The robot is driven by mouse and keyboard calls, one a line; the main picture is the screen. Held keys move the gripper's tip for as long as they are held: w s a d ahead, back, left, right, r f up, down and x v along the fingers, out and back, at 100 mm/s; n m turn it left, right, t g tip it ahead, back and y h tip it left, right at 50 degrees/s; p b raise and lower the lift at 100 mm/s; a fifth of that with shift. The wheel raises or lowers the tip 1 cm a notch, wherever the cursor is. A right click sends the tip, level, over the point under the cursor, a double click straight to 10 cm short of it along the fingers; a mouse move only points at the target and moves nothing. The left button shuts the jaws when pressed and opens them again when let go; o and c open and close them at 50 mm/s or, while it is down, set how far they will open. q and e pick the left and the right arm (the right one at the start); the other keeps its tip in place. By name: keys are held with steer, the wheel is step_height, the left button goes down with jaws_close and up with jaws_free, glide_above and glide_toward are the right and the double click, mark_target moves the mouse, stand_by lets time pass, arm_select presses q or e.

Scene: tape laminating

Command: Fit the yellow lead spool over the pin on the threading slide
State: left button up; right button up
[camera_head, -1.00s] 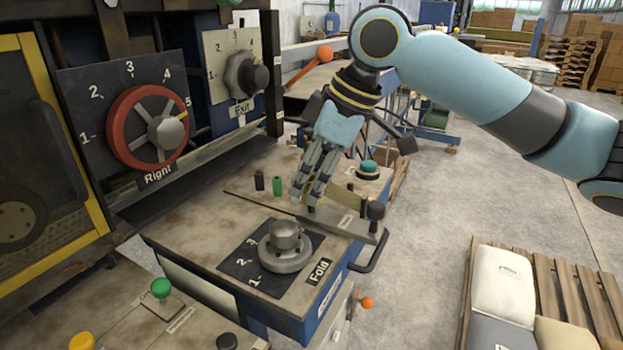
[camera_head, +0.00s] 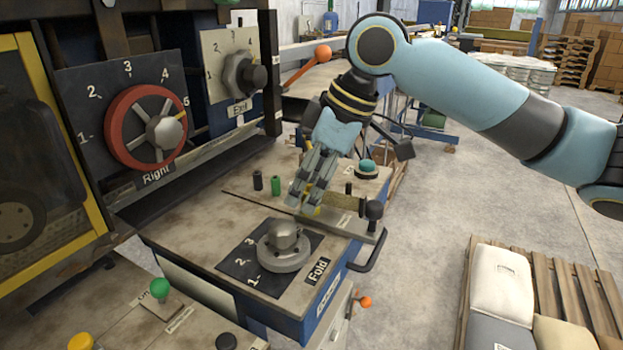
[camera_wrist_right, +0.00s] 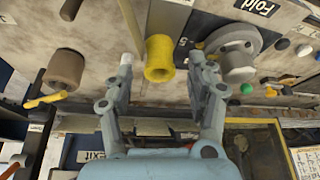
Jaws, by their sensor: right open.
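The yellow lead spool (camera_wrist_right: 159,57) stands between the spread fingers of my right gripper (camera_wrist_right: 160,75) in the right wrist view, with a gap on both sides. In the head view, only a little of the spool (camera_head: 312,209) shows at the fingertips. My right gripper (camera_head: 308,202) is low over the threading slide (camera_head: 350,224), a grey plate with a black knob. The slide's pin cannot be made out; the fingers and spool cover that area. My left gripper is not in view.
The Fold dial (camera_head: 284,246) is close in front of the right gripper. A green peg (camera_head: 276,186) and a dark peg (camera_head: 258,181) stand to its left. A brown cylinder (camera_wrist_right: 64,69) shows in the wrist view.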

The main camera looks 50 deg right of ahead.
steer(key=v, duration=0.7)
steer(key=shift+r, duration=0.15)
stand_by(0.7)
stand_by(0.3)
